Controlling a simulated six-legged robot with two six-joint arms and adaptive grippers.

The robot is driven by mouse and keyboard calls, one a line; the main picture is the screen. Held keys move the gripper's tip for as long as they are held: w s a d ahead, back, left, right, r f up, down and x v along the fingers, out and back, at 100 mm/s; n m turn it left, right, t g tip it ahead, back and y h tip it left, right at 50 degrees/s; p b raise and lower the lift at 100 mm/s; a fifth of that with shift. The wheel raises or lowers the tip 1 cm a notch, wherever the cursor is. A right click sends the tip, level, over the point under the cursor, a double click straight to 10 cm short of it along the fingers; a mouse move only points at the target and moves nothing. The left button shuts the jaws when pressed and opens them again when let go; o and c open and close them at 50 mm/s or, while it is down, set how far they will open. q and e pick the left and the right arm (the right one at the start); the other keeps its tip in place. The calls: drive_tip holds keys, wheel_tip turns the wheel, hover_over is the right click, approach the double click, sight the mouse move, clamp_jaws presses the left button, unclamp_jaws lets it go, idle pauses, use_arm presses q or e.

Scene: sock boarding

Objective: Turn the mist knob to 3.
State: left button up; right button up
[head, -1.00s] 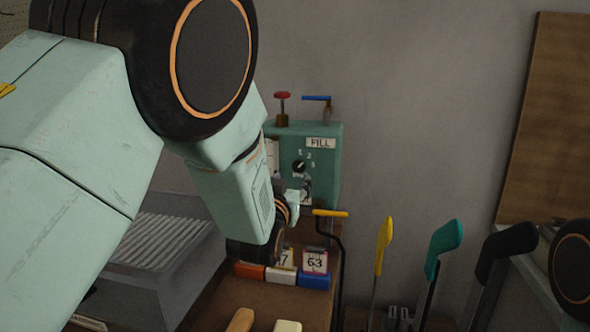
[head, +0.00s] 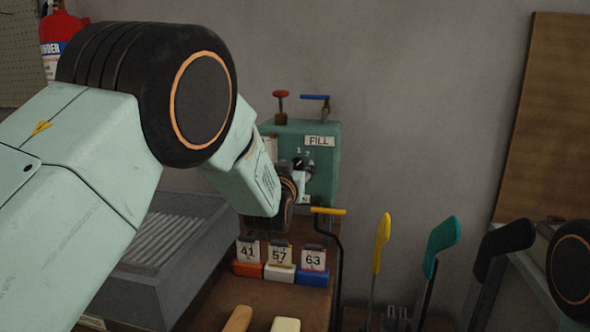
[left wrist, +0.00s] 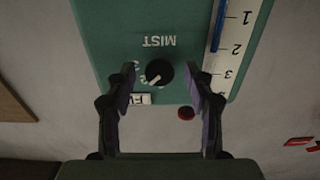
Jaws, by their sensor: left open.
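The mist knob (left wrist: 159,72) is a round black dial with a white pointer on a green box (head: 325,176). It sits below the upside-down MIST label (left wrist: 158,41) in the left wrist view. Its pointer slants to the lower left there; the numeral it points at cannot be read surely. My left gripper (left wrist: 161,84) is open, with one finger on each side of the knob in that view; I see no clear contact. In the head view my left gripper (head: 308,170) is in front of the box and hides part of the dial. My right gripper is not in view.
A red valve (head: 280,94) and a blue-handled tap (head: 316,98) stand on the box. A numbered scale (left wrist: 232,50) is on its face. Number cards (head: 280,257) stand below.

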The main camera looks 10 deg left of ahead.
use_arm(q)
drive_tip(key=shift+d, duration=0.1)
drive_tip(key=shift+s+r, duration=0.1)
drive_tip(key=shift+s, duration=0.05)
drive_tip(key=c, duration=0.4)
clamp_jaws()
drive_tip(key=shift+m, duration=0.3)
drive_tip(key=m+p, duration=0.1)
drive_tip(key=m, duration=0.2)
drive_tip(key=shift+m, duration=0.4)
drive_tip(key=shift+m+p, duration=0.6)
drive_tip(key=shift+m, duration=1.6)
drive_tip(key=shift+r, duration=0.1)
